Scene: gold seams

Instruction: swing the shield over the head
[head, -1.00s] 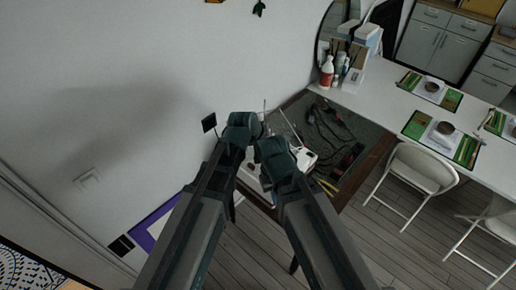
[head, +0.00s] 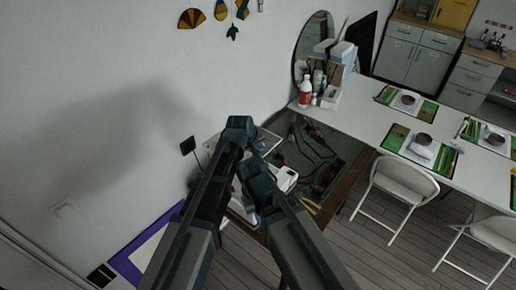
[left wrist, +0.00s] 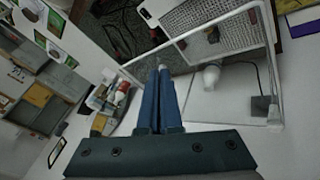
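A clear panel with a thin white frame, which looks like the shield (left wrist: 233,43), spans the upper right of the left wrist view. In the head view it shows only partly, behind my arms. My left gripper (left wrist: 162,72) has its two blue fingers together, tips close to the panel's left part. I see nothing clearly between them, and contact with the frame cannot be told. A rounded white part (left wrist: 211,76), perhaps the head, shows within the panel's outline. In the head view a white device (head: 284,179) is partly hidden by my arms. My right gripper's fingers are hidden.
A dark-topped bench (head: 345,150) with tools and cables stands against the wall. A long white table (head: 365,125) with place settings and a white folding chair (head: 402,188) are at the right. A round mirror (head: 314,45) and bottles stand behind.

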